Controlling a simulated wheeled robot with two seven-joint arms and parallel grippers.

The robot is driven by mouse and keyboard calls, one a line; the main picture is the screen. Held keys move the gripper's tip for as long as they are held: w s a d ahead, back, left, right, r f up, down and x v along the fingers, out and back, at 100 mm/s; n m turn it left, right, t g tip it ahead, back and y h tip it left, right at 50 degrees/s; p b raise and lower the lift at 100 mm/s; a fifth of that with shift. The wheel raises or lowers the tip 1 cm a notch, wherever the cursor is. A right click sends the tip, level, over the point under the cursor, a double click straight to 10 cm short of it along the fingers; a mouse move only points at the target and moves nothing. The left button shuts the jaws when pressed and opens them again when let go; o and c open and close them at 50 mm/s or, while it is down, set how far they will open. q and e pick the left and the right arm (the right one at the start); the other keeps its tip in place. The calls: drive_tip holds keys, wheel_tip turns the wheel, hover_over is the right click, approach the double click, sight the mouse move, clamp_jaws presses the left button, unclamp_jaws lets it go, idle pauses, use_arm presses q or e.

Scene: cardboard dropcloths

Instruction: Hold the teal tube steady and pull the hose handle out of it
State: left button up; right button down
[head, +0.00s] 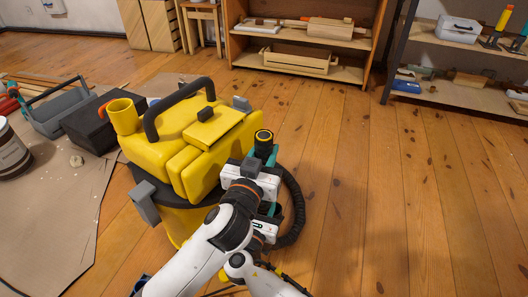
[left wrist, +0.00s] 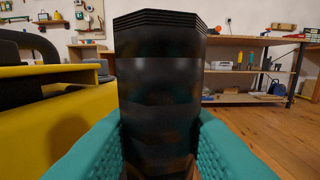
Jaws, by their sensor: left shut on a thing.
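I cannot make out the teal tube apart from the teal fingers.
A yellow vacuum (head: 190,140) with a black carry handle stands close at the left. A black corrugated hose (head: 297,205) curves down on the right of my grippers. Shelves (head: 300,50) stand at the back. The wooden floor (head: 400,190) to the right is clear.

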sight(264, 135)
use_arm(q)
drive_tip(key=shift+r, duration=1.05)
drive_tip(key=shift+r, duration=3.5)
use_arm(e)
drive_tip(key=c, duration=1)
unclamp_jaws()
drive_tip(key=shift+o, duration=0.2)
